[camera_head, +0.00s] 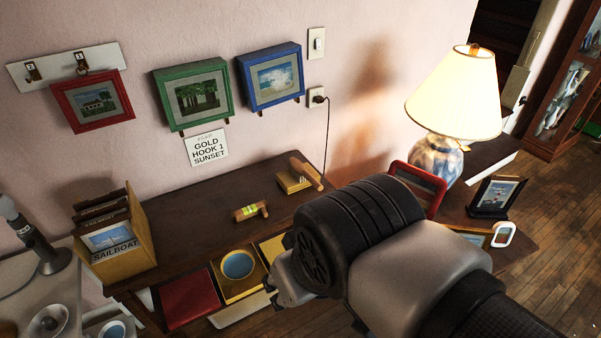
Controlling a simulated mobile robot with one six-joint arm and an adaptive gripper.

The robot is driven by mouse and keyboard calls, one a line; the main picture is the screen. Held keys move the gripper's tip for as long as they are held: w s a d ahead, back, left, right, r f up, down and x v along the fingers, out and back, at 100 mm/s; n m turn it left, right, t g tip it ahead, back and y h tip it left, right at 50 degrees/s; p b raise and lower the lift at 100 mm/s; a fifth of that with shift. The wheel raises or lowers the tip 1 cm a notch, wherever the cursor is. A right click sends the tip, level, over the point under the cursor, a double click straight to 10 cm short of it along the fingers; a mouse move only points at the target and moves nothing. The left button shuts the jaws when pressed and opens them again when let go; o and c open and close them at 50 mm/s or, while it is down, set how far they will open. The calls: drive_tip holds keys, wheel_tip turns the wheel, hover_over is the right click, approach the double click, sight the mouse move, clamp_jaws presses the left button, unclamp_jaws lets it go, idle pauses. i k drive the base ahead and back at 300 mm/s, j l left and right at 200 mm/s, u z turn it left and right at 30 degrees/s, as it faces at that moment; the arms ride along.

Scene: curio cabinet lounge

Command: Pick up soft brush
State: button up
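What looks like the soft brush (308,174) has a brown wooden handle and pale bristles. It lies tilted on a small yellow block or holder (292,184) towards the back of the dark wooden desk (210,222). My gripper (283,290) is in front of the desk's near edge, well nearer to the camera than the brush and lower in the picture. My arm's dark ribbed wrist covers part of the desk to the right. The fingertips are small and partly hidden, so I cannot tell whether they are open or shut.
A short wooden tool with a yellow-green band (250,211) lies left of the brush. A lit lamp (455,95) and a red frame (418,190) stand right. A wooden box of pictures (123,262) stands left. A blue bowl (237,265) sits in a yellow tray.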

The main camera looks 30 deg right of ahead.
sight(299, 170)
drive_tip(key=i+j+z, duration=0.15)
drive_tip(key=i+z, duration=0.15)
drive_tip(key=i+j+z, duration=0.2)
drive_tip(key=i+z, duration=0.15)
drive_tip(key=z, duration=1.1)
drive_tip(key=i+j, duration=0.05)
